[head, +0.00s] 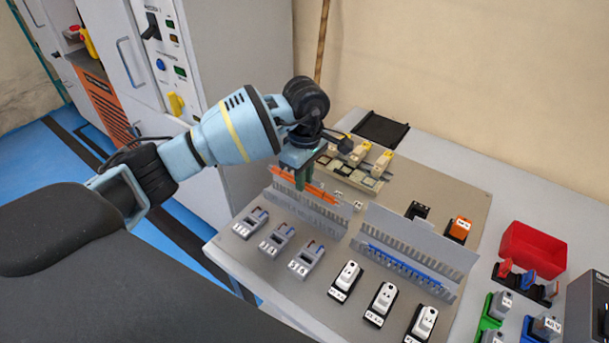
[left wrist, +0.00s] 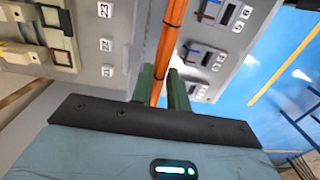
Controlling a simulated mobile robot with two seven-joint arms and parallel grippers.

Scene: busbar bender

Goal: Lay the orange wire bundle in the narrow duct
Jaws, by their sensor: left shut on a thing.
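The orange wire bundle (head: 319,194) is a straight, thin bundle. My left gripper (head: 303,181) points down and is shut on it. In the left wrist view the bundle (left wrist: 171,40) runs between the green fingers of the gripper (left wrist: 160,85) and away toward the top edge. The narrow duct (head: 318,215), grey with slotted walls, stands on the panel at the left. The bundle lies along the duct's upper edge in the head view, roughly parallel to it. I cannot tell whether it is inside the walls or just above. My right gripper is out of view.
A second slotted duct (head: 448,253) holds a blue bundle (head: 408,266). Grey devices (head: 278,239) and white sockets (head: 383,299) stand along the panel's front. Terminal blocks (head: 360,172) sit close behind my left gripper. A red bin (head: 532,250) is at the right.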

